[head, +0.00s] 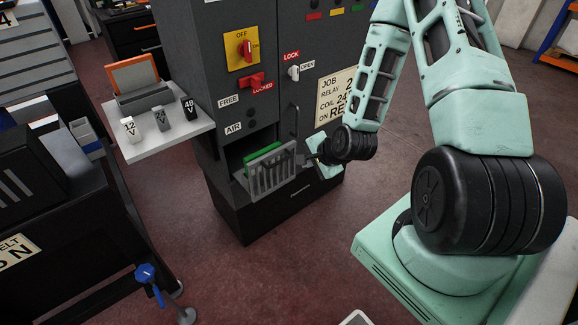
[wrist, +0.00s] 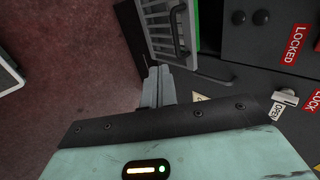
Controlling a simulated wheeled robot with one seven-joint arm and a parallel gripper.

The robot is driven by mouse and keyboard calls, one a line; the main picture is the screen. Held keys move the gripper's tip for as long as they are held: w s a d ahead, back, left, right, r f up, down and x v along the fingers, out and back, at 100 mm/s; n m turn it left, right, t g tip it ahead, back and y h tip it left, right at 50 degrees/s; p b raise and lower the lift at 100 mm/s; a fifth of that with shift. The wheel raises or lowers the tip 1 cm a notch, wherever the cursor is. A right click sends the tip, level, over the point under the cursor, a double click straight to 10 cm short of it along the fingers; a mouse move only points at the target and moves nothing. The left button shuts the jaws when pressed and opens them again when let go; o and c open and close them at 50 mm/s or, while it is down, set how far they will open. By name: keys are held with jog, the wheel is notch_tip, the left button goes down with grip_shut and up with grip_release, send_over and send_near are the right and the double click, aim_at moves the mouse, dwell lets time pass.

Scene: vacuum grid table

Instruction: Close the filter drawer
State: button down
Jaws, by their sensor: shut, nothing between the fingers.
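The filter drawer (head: 270,170) is a grey slatted front low on the dark cabinet (head: 215,130). It stands out from its opening, with a green panel (head: 263,155) behind the slats. In the wrist view the slatted front (wrist: 160,28) and its bar handle (wrist: 180,30) are at the top. My gripper (head: 300,161) is at the right side of the drawer in the head view. In the wrist view my gripper's fingers (wrist: 155,80) are together and empty, just below the handle. I cannot tell whether they touch the drawer.
Above the drawer are a red switch on a yellow plate (head: 243,51), a red lock handle (head: 252,80) and a white lever (head: 294,72). A white shelf (head: 165,138) with small labelled blocks juts out at left. The floor (head: 285,265) before the cabinet is clear.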

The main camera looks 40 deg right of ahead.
jog(key=b+x, duration=0.3)
jog(key=b, duration=0.6)
jog(key=shift+d, duration=0.1)
jog(key=b, duration=0.3)
jog(key=shift+w+f+b, duration=0.1)
jog(key=shift+f+b, duration=0.2)
jog(key=w+f, duration=0.4)
jog(key=w, duration=0.3)
jog(key=shift+a, duration=0.25)
jog(key=shift+w, duration=0.2)
